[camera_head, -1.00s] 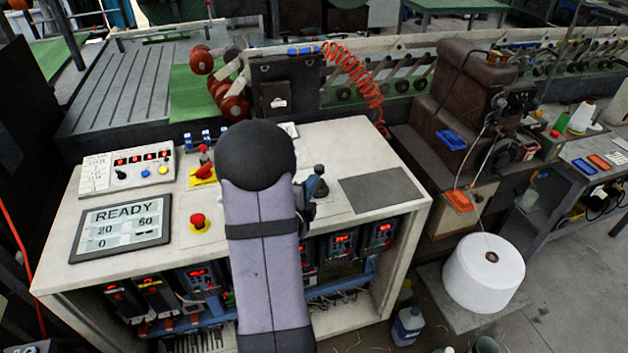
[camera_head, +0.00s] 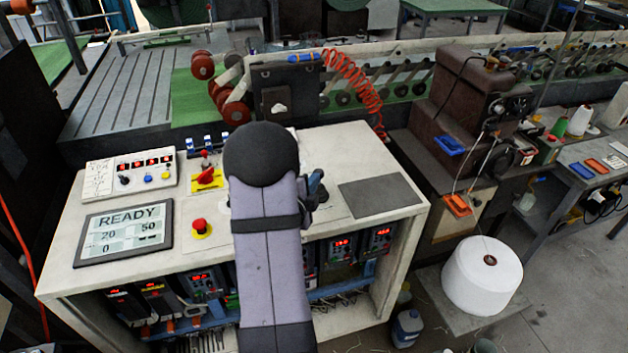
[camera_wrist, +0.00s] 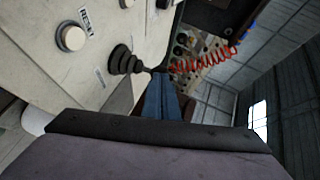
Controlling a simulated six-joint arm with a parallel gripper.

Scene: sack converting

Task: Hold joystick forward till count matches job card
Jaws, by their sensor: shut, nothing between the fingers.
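The joystick (camera_wrist: 122,62), with a black ribbed boot and a thin dark stick, shows in the wrist view. My gripper (camera_wrist: 161,78) has blue fingers, shut with nothing between them. The fingertips are close beside the end of the stick; I cannot tell whether they touch. The display (camera_head: 123,232) reads READY, with 20, 50 and 0. I cannot make out which paper is the job card.
A counter panel (camera_head: 130,174) with red digits stands behind the display on the white console (camera_head: 338,142). A red emergency button (camera_head: 199,225) and a red-handled switch (camera_head: 206,178) are left of my arm. A grey mat (camera_head: 380,195) lies clear on the right.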

